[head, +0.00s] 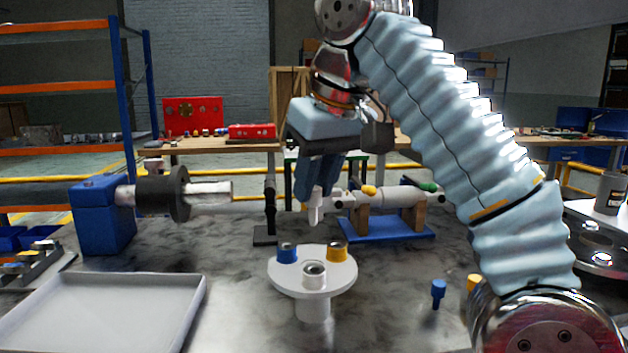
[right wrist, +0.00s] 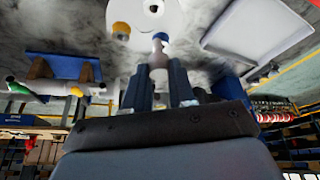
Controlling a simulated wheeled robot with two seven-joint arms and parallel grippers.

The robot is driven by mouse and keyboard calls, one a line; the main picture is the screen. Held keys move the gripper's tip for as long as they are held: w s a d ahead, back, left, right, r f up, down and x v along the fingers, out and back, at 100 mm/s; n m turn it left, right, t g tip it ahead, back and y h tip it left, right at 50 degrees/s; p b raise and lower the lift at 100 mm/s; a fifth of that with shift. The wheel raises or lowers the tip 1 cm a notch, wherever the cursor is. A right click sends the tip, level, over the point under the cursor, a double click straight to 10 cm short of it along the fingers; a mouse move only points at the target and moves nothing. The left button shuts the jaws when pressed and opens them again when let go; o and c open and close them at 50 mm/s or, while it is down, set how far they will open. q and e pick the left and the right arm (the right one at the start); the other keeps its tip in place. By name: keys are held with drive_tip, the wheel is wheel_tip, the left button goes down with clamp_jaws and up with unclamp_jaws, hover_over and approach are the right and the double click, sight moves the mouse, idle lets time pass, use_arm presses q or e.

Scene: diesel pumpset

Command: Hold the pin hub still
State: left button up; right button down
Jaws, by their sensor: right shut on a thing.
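The pin hub (head: 325,285) looks to be the white round disc on a short post on the table. The pin also shows between the fingers in the right wrist view (right wrist: 158,57). My left gripper is out of view.
A blue pin (head: 438,292) stands right of the hub; a yellow one (head: 473,283) is partly hidden by my right arm. An empty grey tray (head: 100,310) lies at left. A shaft assembly (head: 210,195) and a blue stand (head: 385,230) sit behind the hub.

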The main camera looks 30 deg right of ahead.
drive_tip(key=shift+s, duration=0.1)
drive_tip(key=shift+f+b, duration=1.05)
drive_tip(key=shift+f, duration=0.2)
